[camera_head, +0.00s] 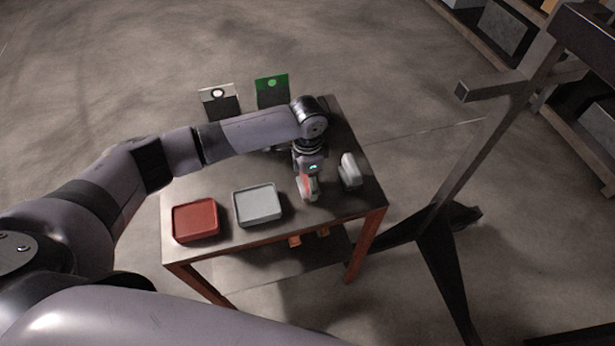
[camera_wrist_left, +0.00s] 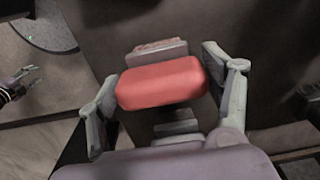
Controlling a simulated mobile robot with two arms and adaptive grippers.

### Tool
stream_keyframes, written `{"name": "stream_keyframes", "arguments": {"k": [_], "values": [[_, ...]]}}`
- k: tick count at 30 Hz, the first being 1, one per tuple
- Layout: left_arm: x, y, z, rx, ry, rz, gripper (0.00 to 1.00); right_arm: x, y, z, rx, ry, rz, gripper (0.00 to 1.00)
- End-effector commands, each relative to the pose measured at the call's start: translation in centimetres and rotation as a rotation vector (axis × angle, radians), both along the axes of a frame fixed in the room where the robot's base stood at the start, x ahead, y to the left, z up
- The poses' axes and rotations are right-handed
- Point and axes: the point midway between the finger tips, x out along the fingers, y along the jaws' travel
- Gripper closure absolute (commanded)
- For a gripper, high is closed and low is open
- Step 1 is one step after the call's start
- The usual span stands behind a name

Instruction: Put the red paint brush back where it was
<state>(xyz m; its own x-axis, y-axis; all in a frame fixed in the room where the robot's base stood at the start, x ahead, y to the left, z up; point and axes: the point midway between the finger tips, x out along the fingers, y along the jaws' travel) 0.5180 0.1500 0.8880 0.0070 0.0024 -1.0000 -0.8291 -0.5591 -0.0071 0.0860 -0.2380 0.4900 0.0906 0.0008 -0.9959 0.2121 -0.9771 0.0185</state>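The red paint brush (camera_head: 307,188) is at my left gripper, over the right half of the table. In the left wrist view the brush (camera_wrist_left: 160,84) fills the space between the two fingers. In the head view I cannot tell whether the brush touches the table. A pale grey brush-like object (camera_head: 349,171) stands just to its right. My right gripper (camera_wrist_left: 22,80) shows small at the left edge of the left wrist view, with its fingers apart, and looks empty.
A red tray (camera_head: 196,236) and a grey tray (camera_head: 258,221) sit on the dark table (camera_head: 340,207), left of the gripper. A green-marked panel (camera_head: 272,92) and a white-marked panel (camera_head: 219,101) stand behind the table. A dark metal stand (camera_head: 440,225) is at right.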

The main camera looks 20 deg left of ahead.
Motion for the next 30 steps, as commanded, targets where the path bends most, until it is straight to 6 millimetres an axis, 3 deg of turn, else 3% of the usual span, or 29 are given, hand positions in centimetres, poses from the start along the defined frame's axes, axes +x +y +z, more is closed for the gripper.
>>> {"name": "stream_keyframes", "arguments": {"k": [7,19,23,30], "values": [[0.0,0.0,0.0,0.000,0.000,0.000,0.09,0.0,0.1,0.0,0.001,0.000,0.001,0.60],[0.1,0.0,0.7,-0.001,-0.002,0.000,0.09,0.0,0.4,-0.2,0.005,0.000,0.000,0.60],[0.1,0.0,2.6,-0.002,-0.005,-0.001,0.09,0.0,0.5,-0.7,0.005,0.000,0.001,0.60],[0.1,0.0,7.8,-0.002,-0.005,0.000,0.09,0.0,0.4,-1.8,0.005,0.000,0.001,0.60]]}}
